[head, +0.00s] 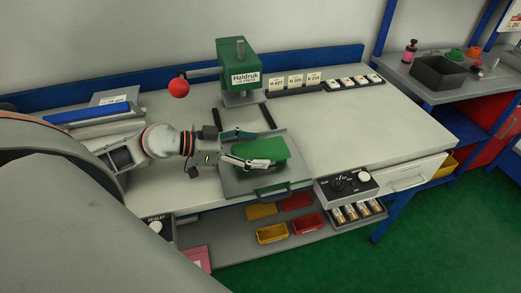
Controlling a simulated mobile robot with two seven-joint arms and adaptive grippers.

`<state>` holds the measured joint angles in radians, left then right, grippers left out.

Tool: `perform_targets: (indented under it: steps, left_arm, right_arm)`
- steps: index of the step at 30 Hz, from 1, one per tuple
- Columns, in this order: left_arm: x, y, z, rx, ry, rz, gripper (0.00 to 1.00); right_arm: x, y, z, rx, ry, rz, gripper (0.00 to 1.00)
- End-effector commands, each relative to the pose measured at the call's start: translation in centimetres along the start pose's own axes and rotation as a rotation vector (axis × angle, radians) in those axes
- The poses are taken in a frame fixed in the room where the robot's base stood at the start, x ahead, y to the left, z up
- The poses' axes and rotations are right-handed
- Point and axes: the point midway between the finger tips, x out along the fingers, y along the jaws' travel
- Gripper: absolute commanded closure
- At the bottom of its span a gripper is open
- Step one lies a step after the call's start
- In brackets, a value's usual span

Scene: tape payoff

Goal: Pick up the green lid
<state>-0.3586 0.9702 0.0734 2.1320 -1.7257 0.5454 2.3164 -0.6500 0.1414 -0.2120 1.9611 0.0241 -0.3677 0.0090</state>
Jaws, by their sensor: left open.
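My left gripper (262,163) comes in from the left and is open at the near left side of the green piece. Its fingers overlap the piece in the picture; I cannot tell whether they touch it. My right gripper is out of view.
The green press (238,64) stands behind the plate, with a red ball (179,88) on its lever. A black control box (345,186) sits at the bench's front edge. A side table holds a black bin (438,73) and a small green round item (455,54).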

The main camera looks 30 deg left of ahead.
Motion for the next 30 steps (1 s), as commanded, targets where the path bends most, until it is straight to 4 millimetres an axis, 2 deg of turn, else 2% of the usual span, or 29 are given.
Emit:
perform_targets:
  steps: [7, 8, 12, 23, 30]
  left_arm:
    - [0.1, 0.0, 0.0, -0.001, 0.000, 0.000, 0.27]
    - [0.1, 0.0, 0.0, -0.001, 0.000, 0.000, 0.29]
    - [0.1, 0.0, 0.0, -0.001, 0.000, 0.000, 0.66]
    - [0.1, 0.0, -0.1, -0.001, 0.000, 0.000, 0.67]
    - [-0.6, -0.1, -1.8, 0.002, 0.002, -0.001, 0.67]
  right_arm:
    - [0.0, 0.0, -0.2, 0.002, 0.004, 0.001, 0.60]
    - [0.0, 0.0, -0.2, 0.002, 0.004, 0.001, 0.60]
    - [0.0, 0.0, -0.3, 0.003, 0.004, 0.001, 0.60]
    - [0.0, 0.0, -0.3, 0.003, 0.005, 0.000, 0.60]
    - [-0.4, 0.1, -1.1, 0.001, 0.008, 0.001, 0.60]
